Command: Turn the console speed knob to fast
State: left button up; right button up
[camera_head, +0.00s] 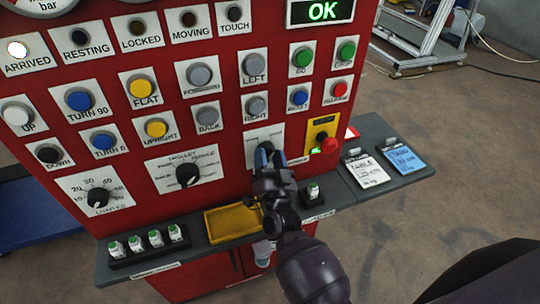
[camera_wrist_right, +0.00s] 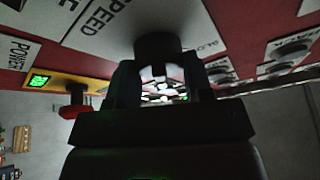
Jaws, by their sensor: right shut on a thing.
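The speed knob's white plate (camera_head: 264,133) is on the red console, right of the middle. My right gripper (camera_head: 266,158) reaches up to it from below, with its blue-tipped fingers on the knob. In the right wrist view the dark round knob (camera_wrist_right: 157,44) sits on a plate marked SPEED, between the fingers of my right gripper (camera_wrist_right: 161,80). The gripper is shut on the knob. The fingers hide much of the knob, and I cannot read its setting. My left gripper does not show.
A red button (camera_head: 329,146) on a yellow plate is close to the right of the gripper. The trolley knob (camera_head: 187,175) is to the left. A grey shelf below bears a yellow tray (camera_head: 233,222) and clipboards (camera_head: 366,170). A green OK display (camera_head: 321,11) is lit above.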

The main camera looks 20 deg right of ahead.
jog(key=shift+m+h, duration=0.3)
jog(key=shift+m, duration=0.4)
jog(key=o, duration=0.9)
jog(key=b+v, duration=0.1)
jog(key=v, duration=0.9)
jog(key=shift+s+a, duration=0.15)
jog(key=shift+s, duration=0.3)
